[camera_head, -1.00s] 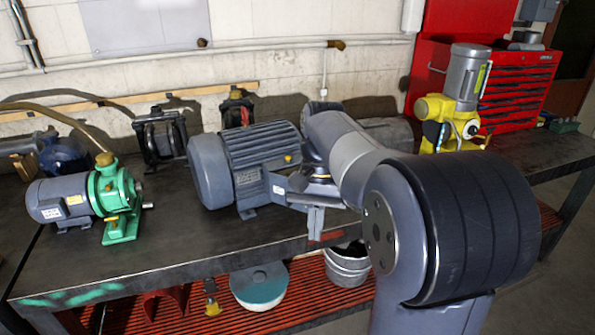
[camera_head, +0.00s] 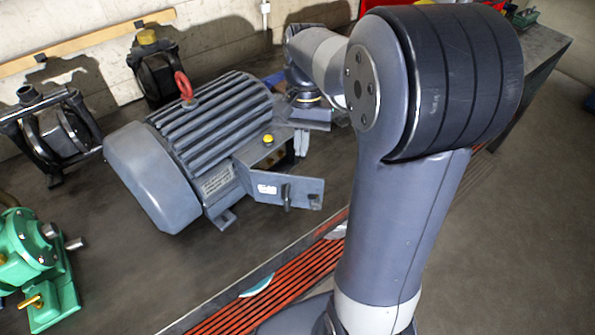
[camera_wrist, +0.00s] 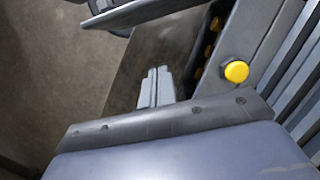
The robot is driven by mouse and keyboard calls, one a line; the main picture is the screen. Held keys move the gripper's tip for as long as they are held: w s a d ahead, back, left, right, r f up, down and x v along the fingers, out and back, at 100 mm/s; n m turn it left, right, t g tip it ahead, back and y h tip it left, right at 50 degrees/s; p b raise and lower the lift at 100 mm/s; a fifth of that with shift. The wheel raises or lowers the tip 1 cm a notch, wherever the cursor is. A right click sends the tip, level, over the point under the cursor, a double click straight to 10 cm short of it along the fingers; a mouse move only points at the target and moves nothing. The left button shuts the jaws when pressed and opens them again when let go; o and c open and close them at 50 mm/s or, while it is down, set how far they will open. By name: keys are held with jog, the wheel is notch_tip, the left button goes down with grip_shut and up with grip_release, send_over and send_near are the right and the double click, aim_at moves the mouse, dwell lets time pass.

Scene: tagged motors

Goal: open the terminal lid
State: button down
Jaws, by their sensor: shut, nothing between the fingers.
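The grey finned motor (camera_head: 205,135) stands on the bench, with a terminal box (camera_head: 258,152) on its right side and a yellow knob (camera_head: 268,139) on top. The terminal lid (camera_head: 270,189) is swung open, standing out from the box; it has a white label and a dark handle (camera_head: 286,196). Several brass-coloured terminals show in the open box in the wrist view (camera_wrist: 207,48). My gripper (camera_head: 301,142) is shut and empty, just right of the open box and behind the lid. Its fingers also show in the wrist view (camera_wrist: 156,88), apart from the lid (camera_wrist: 150,10).
A green pump (camera_head: 35,260) stands at the lower left. Dark clamp-like stands (camera_head: 55,130) are along the wall. A red lifting eye (camera_head: 184,85) tops the motor. A red slatted shelf (camera_head: 300,285) lies below the bench edge. The bench in front of the motor is clear.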

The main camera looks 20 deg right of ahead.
aim_at(285, 198)
jog(key=shift+s+a+f+p, duration=0.2)
jog(key=shift+s+a+f, duration=0.25)
jog(key=shift+s, duration=0.3)
jog(key=shift+s+a+f+p, duration=0.15)
jog(key=shift+s+a+f, duration=0.15)
jog(key=shift+s+f, duration=0.35)
jog(key=shift+s+a+f+p, duration=0.2)
jog(key=shift+s+a+f, duration=0.2)
jog(key=shift+s, duration=0.45)
